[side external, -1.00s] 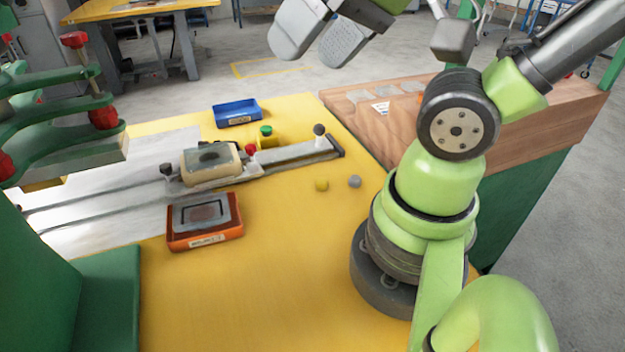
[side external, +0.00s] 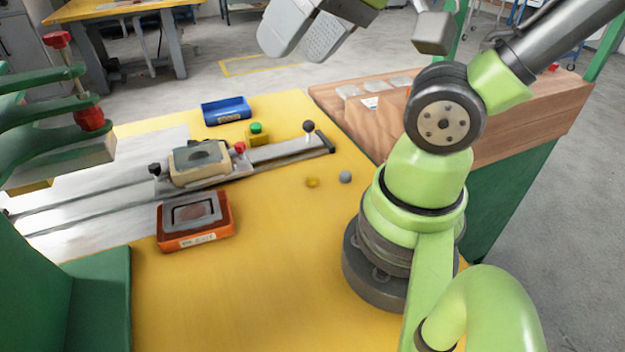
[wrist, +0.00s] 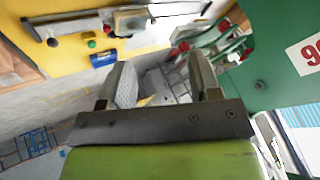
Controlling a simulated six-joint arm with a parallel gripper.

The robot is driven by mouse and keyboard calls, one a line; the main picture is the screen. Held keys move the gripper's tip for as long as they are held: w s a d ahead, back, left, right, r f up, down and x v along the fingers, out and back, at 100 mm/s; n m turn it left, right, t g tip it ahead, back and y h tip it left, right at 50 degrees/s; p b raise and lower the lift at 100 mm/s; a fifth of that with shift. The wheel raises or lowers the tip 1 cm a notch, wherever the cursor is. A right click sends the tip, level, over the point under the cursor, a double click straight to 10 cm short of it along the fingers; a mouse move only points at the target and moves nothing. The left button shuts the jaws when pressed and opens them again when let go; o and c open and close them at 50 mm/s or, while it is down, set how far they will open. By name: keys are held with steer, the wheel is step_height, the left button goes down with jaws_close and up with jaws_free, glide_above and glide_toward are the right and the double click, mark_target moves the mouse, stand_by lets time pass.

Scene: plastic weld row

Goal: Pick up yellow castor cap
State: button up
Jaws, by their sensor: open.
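A small yellow cap (side external: 312,182) lies on the yellow table, just left of a small grey cap (side external: 346,177). They are apart. My gripper (side external: 300,42) is high at the top of the side view, well above and away from the yellow cap. Its two grey fingers are open, with nothing seen between them. The wrist view also shows the open fingers (wrist: 160,85) with floor and distant objects behind them. I cannot make out the yellow cap in the wrist view.
A blue tray (side external: 226,111) stands at the back. An orange tray (side external: 194,240) with a grey frame part sits front left. A slide fixture (side external: 200,163) and a green button box (side external: 257,134) lie between. A green press (side external: 60,125) stands left. The table's front middle is clear.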

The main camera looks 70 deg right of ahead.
steer(key=w+d+f+g+h, duration=0.2)
steer(key=w+d+f+g, duration=0.1)
steer(key=w+d+f, duration=0.25)
steer(key=n+g, duration=0.4)
steer(key=g, duration=0.2)
glide_above(312, 177)
steer(key=w, duration=0.1)
step_height(312, 177, down, 19)
steer(key=shift+w+f, duration=0.1)
steer(key=shift+w, duration=0.05)
steer(key=shift+m, duration=0.3)
steer(key=shift+s+f, duration=0.2)
steer(key=shift+f, duration=0.85)
steer(key=shift+s+f, duration=0.15)
steer(key=shift+f, duration=0.85)
steer(key=shift+s+f, duration=0.2)
steer(key=shift+f, duration=0.85)
steer(key=c, duration=1)
